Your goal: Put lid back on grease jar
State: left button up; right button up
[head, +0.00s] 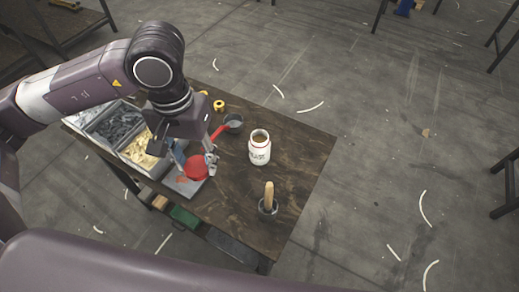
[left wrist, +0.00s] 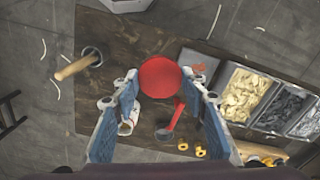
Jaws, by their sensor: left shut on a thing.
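The grease jar (head: 259,152) is white with a label and stands upright on the dark wooden table, its mouth open and brown inside. In the left wrist view the jar (left wrist: 133,108) is partly hidden behind a finger. My left gripper (left wrist: 162,82) is shut on the red round lid (left wrist: 160,76), which sits between its fingertips. In the head view the lid (head: 195,169) is left of the jar and apart from it, near the table's front-left edge. My right gripper is in neither view.
A red-handled dark cup (head: 234,121) lies behind the jar. Bins with gold (head: 146,150) and dark (head: 115,122) pieces line the left. Yellow rings (head: 219,105) lie at the back.

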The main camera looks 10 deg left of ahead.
aim_at(260, 141)
jog(key=l+u, duration=0.25)
jog(key=l, duration=0.15)
jog(key=k+l+u, duration=0.2)
jog(key=l, duration=0.2)
jog(key=l+u, duration=0.25)
jog(key=l, duration=0.15)
jog(key=k+l+u, duration=0.2)
jog(key=l, duration=0.15)
jog(key=l+u, duration=0.25)
jog(key=k+l, duration=0.05)
jog(key=l, duration=0.05)
